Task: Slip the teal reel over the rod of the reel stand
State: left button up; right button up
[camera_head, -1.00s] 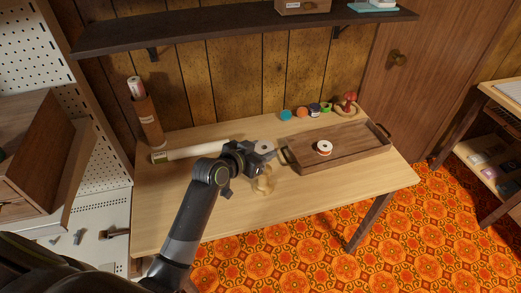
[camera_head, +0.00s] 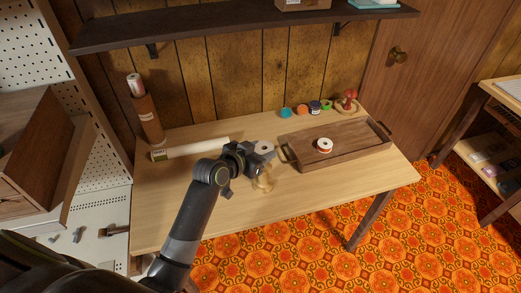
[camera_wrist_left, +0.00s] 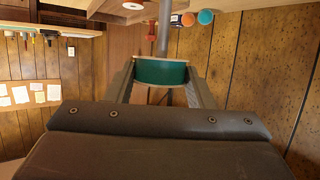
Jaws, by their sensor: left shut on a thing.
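My left gripper (camera_head: 265,157) is over the middle of the table, low above the pale wooden reel stand (camera_head: 264,183). In the left wrist view the teal reel (camera_wrist_left: 160,72) sits between the two fingers of my left gripper (camera_wrist_left: 160,80), which are shut on it. In the head view the gripper hides this reel. A grey upright rod (camera_wrist_left: 164,28) shows beyond the reel in the wrist view. I cannot tell whether the rod passes through the reel or stands behind it. My right gripper is not in view.
A wooden tray (camera_head: 308,163) on the right holds a white reel with red (camera_head: 325,145). A white roll (camera_head: 190,149) lies left. The front left tabletop is clear.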

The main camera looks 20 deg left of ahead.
pick_arm(q)
jog(key=shift+f+b, duration=0.45)
jog(key=shift+f, duration=0.25)
jog(key=o, duration=1)
jog(key=shift+o, duration=0.2)
jog(key=v, duration=1.7)
jog(key=shift+s+b, duration=0.2)
jog(key=shift+b, duration=0.25)
